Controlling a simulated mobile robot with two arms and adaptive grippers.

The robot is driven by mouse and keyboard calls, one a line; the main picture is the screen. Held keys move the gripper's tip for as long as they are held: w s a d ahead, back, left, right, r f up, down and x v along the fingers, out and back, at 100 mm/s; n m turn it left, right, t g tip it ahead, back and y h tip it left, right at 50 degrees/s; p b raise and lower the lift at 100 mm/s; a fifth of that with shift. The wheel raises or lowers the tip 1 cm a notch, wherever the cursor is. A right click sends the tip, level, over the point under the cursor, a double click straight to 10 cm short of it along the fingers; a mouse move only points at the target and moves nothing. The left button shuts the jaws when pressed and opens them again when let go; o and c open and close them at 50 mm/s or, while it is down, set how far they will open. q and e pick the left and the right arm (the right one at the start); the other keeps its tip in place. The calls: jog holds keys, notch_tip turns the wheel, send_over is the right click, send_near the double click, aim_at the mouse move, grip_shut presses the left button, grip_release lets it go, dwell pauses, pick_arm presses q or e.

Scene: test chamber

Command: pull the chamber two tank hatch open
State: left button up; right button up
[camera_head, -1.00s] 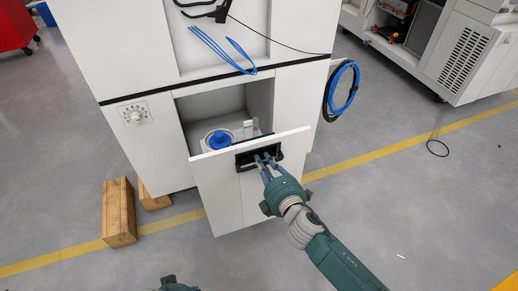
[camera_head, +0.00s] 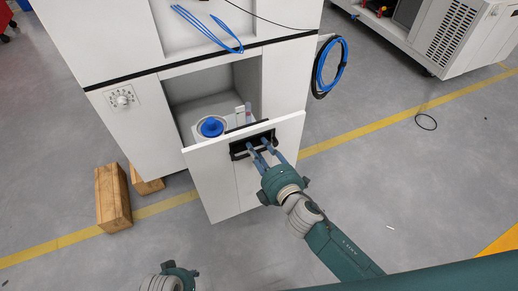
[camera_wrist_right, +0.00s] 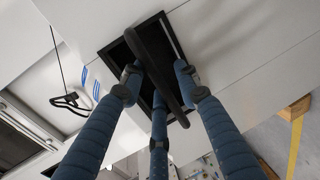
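The hatch (camera_head: 218,181) is a white panel low on the white cabinet. It stands pulled out at the top, with a gap behind it showing the inside. Its black recessed handle (camera_head: 237,150) also shows in the wrist view, with a dark bar (camera_wrist_right: 150,60) across it. My right gripper (camera_head: 264,147) is at the handle. In the wrist view its blue fingers (camera_wrist_right: 158,80) are spread on both sides of the bar, with gaps visible. My left gripper (camera_head: 180,273) shows only partly at the bottom edge; its fingers cannot be made out.
A blue-capped container (camera_head: 211,127) sits inside the opening. A dial (camera_head: 122,98) is on the panel to the left. Wooden blocks (camera_head: 113,198) lie on the floor at left. A coiled blue hose (camera_head: 329,66) hangs at the cabinet's right side.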

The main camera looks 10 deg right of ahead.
jog(key=shift+r, duration=0.1)
jog(key=v, duration=1.2)
